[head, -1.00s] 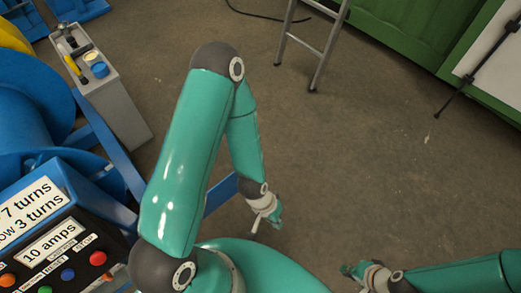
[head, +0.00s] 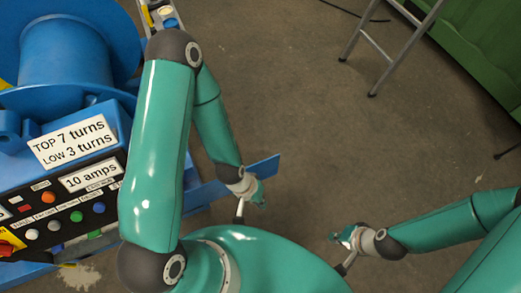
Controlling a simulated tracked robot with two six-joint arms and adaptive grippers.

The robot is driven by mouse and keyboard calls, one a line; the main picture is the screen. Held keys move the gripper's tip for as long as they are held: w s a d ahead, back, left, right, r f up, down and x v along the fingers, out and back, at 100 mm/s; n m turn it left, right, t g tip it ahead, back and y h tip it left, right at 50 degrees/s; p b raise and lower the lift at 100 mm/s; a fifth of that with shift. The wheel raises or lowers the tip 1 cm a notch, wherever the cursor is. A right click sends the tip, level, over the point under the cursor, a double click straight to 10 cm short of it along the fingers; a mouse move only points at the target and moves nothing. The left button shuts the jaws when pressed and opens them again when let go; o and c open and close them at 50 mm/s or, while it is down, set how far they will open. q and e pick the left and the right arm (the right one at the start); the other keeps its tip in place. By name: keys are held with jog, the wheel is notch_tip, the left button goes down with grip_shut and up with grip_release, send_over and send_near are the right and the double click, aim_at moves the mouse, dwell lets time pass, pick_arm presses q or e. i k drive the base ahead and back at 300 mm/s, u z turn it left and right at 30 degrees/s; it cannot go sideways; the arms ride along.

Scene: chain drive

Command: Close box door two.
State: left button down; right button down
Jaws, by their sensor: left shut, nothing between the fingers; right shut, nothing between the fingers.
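No door that I can pick out as box door two is in the head view. A blue machine with a control box (head: 85,125) stands at the left, with labels, coloured buttons and lamps on its front. My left gripper (head: 258,196) is shut and empty, near a flat blue bar (head: 264,168) low over the floor; I cannot tell whether they touch. My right gripper (head: 336,238) is shut and empty over bare floor, well to the right of the machine. My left arm hides part of the machine's right side.
A blue drum (head: 65,50) sits behind the control box. A grey stand (head: 160,12) with small items is at the top left. A metal ladder (head: 390,55) and a green cabinet (head: 485,50) stand at the back right. The middle floor is clear.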

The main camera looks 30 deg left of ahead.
aim_at(194, 198)
jog(key=z, duration=1.1)
jog(key=i, duration=0.1)
jog(key=z, duration=4.2)
jog(key=i, duration=0.6)
jog(key=z, duration=5.6)
jog(key=i, duration=0.6)
jog(key=z, duration=0.1)
